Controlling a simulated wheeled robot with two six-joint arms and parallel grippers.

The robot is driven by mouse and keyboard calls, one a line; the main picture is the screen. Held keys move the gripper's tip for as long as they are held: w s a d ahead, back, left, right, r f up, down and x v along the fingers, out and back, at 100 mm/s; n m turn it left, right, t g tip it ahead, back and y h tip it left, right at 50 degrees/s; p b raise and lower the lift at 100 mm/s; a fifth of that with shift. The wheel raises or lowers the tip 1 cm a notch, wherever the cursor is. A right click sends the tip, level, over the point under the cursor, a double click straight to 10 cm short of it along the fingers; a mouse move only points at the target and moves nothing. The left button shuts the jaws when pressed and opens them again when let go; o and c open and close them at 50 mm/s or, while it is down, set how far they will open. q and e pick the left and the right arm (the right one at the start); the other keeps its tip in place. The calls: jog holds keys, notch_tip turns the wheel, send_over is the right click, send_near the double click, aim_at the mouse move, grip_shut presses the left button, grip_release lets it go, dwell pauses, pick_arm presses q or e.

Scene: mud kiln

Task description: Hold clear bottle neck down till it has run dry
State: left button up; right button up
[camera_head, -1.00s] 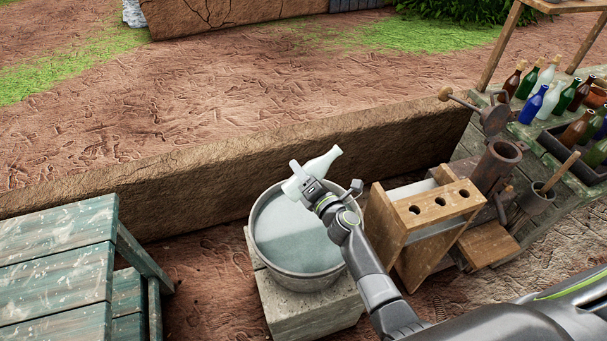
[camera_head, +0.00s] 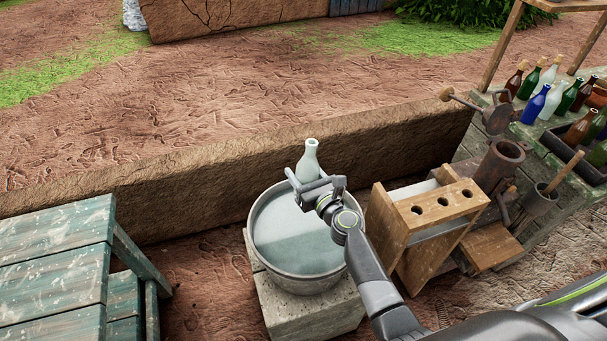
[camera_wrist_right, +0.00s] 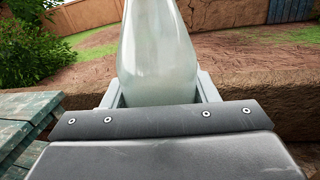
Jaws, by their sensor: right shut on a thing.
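A clear, pale bottle (camera_head: 308,162) is upright above the far rim of the metal basin, its neck pointing up. My right gripper (camera_head: 315,187) is shut on its lower part. In the right wrist view the bottle (camera_wrist_right: 157,55) stands between the two fingers of my right gripper (camera_wrist_right: 160,98), and its neck runs out of the top of the picture. The basin (camera_head: 258,262) holds pale water and sits on a stone block. I cannot see whether water is left inside the bottle. My left gripper is not in view.
A wooden rack (camera_head: 441,207) with several holes stands right of the basin. A bench (camera_head: 525,130) with several coloured bottles and a mortar is at the far right. A green table (camera_head: 50,265) is at the left. A low mud wall (camera_head: 200,185) runs behind the basin.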

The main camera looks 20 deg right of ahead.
jog(key=shift+n, duration=0.7)
jog(key=n+b, duration=0.1)
jog(key=n, duration=0.2)
jog(key=shift+f+n, duration=0.1)
jog(key=shift+n, duration=0.2)
jog(key=n+b, duration=0.1)
jog(key=n, duration=0.2)
jog(key=shift+n, duration=0.6)
